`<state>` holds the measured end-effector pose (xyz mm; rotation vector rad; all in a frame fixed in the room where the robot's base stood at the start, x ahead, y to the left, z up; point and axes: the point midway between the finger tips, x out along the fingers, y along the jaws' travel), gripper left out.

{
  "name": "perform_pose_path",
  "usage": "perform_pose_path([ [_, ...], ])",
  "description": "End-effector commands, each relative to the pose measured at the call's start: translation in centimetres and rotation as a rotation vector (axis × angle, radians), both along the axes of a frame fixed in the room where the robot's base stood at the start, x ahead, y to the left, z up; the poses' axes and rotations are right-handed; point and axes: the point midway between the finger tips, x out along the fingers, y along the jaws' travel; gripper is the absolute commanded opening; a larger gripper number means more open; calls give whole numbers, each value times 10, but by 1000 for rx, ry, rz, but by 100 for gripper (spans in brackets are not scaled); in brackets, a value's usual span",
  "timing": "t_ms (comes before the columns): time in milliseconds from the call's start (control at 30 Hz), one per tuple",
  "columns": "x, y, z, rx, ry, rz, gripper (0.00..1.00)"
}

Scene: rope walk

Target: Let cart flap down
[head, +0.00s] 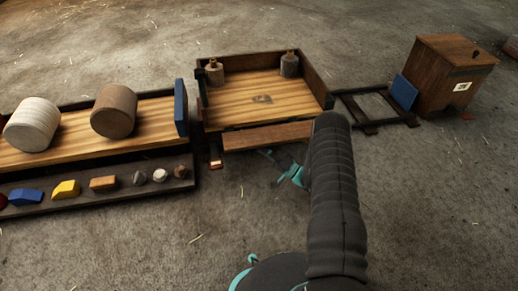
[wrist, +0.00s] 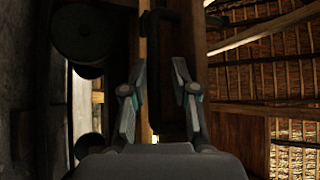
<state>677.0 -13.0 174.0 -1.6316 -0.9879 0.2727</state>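The cart (head: 325,92) is a wooden bed with low dark walls at the back and sides, and its front side is open. The flap (head: 267,136), a reddish-brown board, is at the cart's front edge, below the bed's level; its exact tilt is hard to tell. My gripper (head: 290,172) is low in front of the flap's right part, partly hidden by my arm. In the wrist view my gripper (wrist: 158,75) has its two fingers apart, with dark and wooden surfaces beyond them. I cannot tell whether a finger touches the flap.
Two small grey-brown weights (head: 289,65) stand at the cart's back. Left is a bench with two large rolls (head: 114,111) and a tray of small blocks (head: 67,189). Right are a dark frame (head: 370,106) and a wooden box (head: 452,72). The front floor is clear.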

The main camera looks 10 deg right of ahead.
Motion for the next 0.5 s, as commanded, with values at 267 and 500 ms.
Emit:
perform_pose_path([
  [267,-35,-40,-19,2,3,-1,25],
  [500,-55,-61,-29,1,2,3,25],
])
